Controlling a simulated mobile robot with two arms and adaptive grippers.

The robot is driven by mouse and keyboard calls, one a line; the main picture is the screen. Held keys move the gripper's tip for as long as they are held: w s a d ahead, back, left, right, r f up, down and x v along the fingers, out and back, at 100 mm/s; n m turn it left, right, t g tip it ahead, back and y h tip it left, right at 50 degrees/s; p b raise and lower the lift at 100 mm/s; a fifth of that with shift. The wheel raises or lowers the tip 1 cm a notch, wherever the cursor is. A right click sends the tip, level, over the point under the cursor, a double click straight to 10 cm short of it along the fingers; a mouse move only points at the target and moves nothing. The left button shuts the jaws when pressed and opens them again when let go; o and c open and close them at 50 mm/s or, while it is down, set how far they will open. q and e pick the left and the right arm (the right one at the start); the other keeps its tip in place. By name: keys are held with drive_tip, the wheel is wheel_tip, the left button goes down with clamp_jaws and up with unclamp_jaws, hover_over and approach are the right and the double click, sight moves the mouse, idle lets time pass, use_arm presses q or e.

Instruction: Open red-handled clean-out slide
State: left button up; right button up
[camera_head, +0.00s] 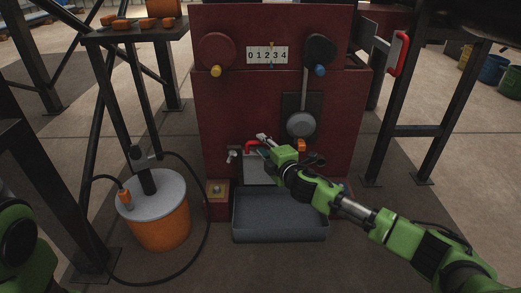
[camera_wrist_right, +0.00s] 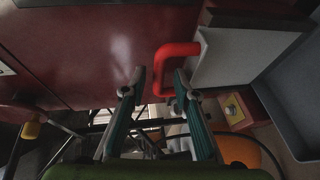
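The clean-out slide is a pale grey plate (camera_head: 258,174) low on the front of the dark red press, above a grey tray. Its red handle (camera_head: 251,144) is a C-shaped bar, which also shows in the right wrist view (camera_wrist_right: 161,64). My right gripper (camera_head: 264,145) is at the handle. In the right wrist view its fingers (camera_wrist_right: 160,83) are apart, one on each side of the handle's upright bar. I cannot tell whether they touch it. The gripper and wrist partly cover the plate in the head view. My left gripper is not in view.
The grey tray (camera_head: 280,238) stands below the slide. An orange bucket (camera_head: 160,224) with a hose stands at left. Another red handle (camera_head: 398,54) is at the upper right of the press. Dark metal legs stand on both sides.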

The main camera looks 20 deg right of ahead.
drive_tip(key=shift+b+x, duration=0.35)
drive_tip(key=shift+x, duration=0.75)
